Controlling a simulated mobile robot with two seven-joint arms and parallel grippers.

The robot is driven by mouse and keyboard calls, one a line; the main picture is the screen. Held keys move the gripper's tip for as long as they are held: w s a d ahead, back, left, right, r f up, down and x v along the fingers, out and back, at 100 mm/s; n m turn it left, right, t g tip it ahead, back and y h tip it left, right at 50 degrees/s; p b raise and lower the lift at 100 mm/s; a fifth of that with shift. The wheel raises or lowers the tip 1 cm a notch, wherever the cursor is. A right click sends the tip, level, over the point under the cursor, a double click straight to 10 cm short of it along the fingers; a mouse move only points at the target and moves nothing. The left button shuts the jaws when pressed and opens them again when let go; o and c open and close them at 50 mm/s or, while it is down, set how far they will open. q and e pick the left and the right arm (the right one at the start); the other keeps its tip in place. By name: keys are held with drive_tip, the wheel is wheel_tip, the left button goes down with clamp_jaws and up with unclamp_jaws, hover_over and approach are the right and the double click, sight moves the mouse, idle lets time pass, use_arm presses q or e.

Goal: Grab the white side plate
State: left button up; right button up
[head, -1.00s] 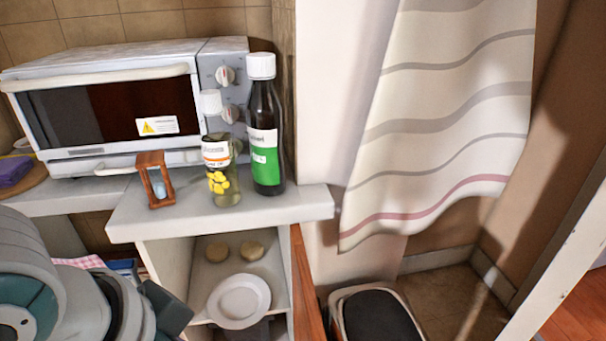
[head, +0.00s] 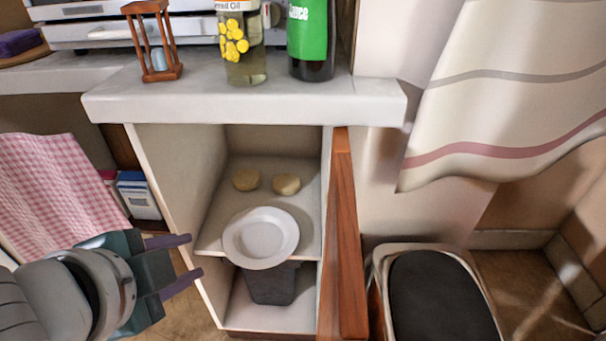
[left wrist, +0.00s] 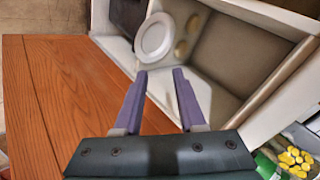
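The white side plate (head: 261,237) lies on the middle shelf of the open cabinet, at the shelf's front edge and partly over it. It also shows in the left wrist view (left wrist: 155,37), beyond my fingertips. My left gripper (head: 196,256) is open and empty, with its purple fingers to the left of the cabinet and the plate in the head view. The gripper also shows in the left wrist view (left wrist: 160,75), its fingers apart with nothing between them. My right gripper is not in view.
Two round tan items (head: 286,184) lie behind the plate on the shelf. A dark bin (head: 270,285) stands below. The wooden door (head: 345,240) stands open at the right. The cabinet's left wall (head: 178,210) lies between gripper and plate. A black-topped bin (head: 440,295) stands right.

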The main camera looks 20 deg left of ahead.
sight(249, 264)
use_arm(q)
drive_tip(key=w+f+m+t+h+b, duration=0.1)
drive_tip(key=w+f+m+b, duration=0.1)
drive_tip(key=f+m+b, duration=0.45)
drive_tip(key=w+f+m+t+h+b, duration=0.15)
drive_tip(key=f+b, duration=0.25)
drive_tip(key=f, duration=0.5)
drive_tip(key=shift+n+y, duration=0.3)
drive_tip(key=shift+y, duration=0.05)
drive_tip(key=b+x, duration=0.2)
drive_tip(key=x, duration=0.1)
drive_tip(key=b+x, duration=0.2)
drive_tip(key=x, duration=0.2)
drive_tip(key=a+b+x, duration=0.1)
drive_tip(key=b+x, duration=0.1)
drive_tip(key=x, duration=0.1)
drive_tip(key=shift+w+a, duration=0.1)
drive_tip(key=shift+w, duration=0.4)
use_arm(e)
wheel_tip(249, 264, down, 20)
use_arm(q)
drive_tip(key=shift+s, duration=0.1)
clamp_jaws()
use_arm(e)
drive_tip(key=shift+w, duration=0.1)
